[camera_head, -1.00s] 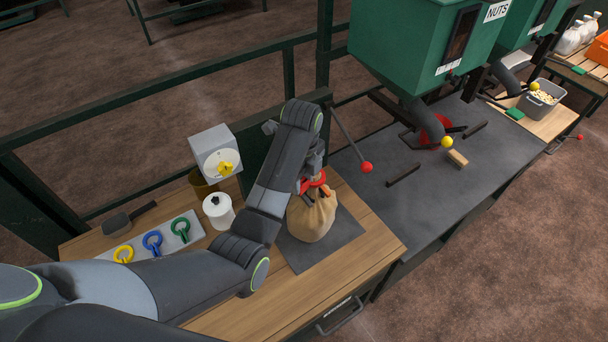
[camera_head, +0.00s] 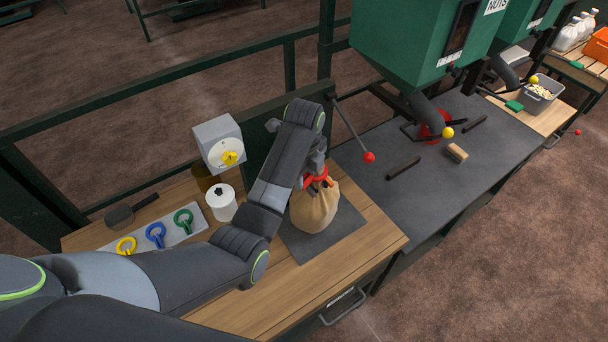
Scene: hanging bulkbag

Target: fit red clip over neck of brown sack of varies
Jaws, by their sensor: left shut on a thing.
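The brown sack (camera_head: 315,209) stands upright on a dark mat (camera_head: 333,240) on the wooden bench. The red clip (camera_head: 317,181) is at the top of the sack, at its neck. My left gripper (camera_head: 314,178) is right above the sack, shut on the red clip. The arm and gripper partly hide the neck, so I cannot tell whether the clip is fully around it. My right gripper is not in view.
A tray (camera_head: 190,235) with yellow, blue and green clips lies at the left. A white spool (camera_head: 221,203), a grey dial box (camera_head: 219,146) and a scoop (camera_head: 121,215) stand behind. A red-knobbed lever (camera_head: 369,157) rises right of the sack. The dark counter (camera_head: 440,185) holds small blocks.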

